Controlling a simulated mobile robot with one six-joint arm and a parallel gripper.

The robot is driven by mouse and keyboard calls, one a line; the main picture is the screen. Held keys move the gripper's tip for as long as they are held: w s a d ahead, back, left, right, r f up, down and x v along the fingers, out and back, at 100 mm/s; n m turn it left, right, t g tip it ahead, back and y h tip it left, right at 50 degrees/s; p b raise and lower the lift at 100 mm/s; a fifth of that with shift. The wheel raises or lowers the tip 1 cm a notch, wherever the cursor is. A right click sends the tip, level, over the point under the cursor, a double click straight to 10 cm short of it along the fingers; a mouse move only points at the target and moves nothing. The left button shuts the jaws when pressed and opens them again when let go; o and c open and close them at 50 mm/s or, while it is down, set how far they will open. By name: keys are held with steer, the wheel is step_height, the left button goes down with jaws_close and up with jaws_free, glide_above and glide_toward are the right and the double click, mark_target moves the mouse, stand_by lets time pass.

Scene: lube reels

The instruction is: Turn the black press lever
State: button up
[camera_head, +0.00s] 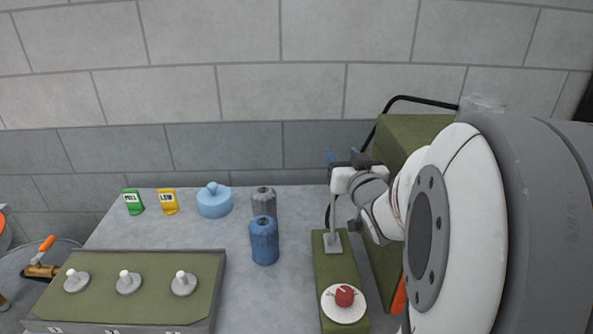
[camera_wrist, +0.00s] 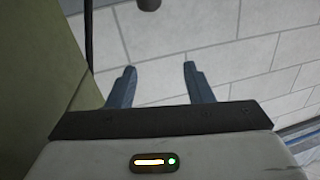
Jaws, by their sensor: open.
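A thin black bent bar (camera_head: 425,100), which looks like the press lever, rises over the top of a green box-shaped body (camera_head: 415,128) at the right. My gripper (camera_head: 343,157) is left of the bar's descending part, with its blue fingers pointing up. In the wrist view my gripper (camera_wrist: 160,72) is open, with nothing between its fingers. A black bar (camera_wrist: 88,35) runs upright there, left of the left finger and apart from it, beside a green surface (camera_wrist: 35,70). My arm hides much of the green body and the bar's lower part.
A green stand (camera_head: 325,270) with a post and a red ball (camera_head: 345,296) on a white disc is below my wrist. A blue canister (camera_head: 264,240), grey canister (camera_head: 263,202) and light blue jar (camera_head: 214,201) stand left. A knobbed panel (camera_head: 150,305) fills the front left.

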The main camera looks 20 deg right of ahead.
step_height(320, 180, down, 8)
steer(key=r+b, duration=0.1)
steer(key=b, duration=0.5)
steer(key=w+p, duration=0.1)
steer(key=w, duration=0.6)
steer(key=shift+w+d+f, duration=0.25)
steer(key=shift+w+d, duration=0.15)
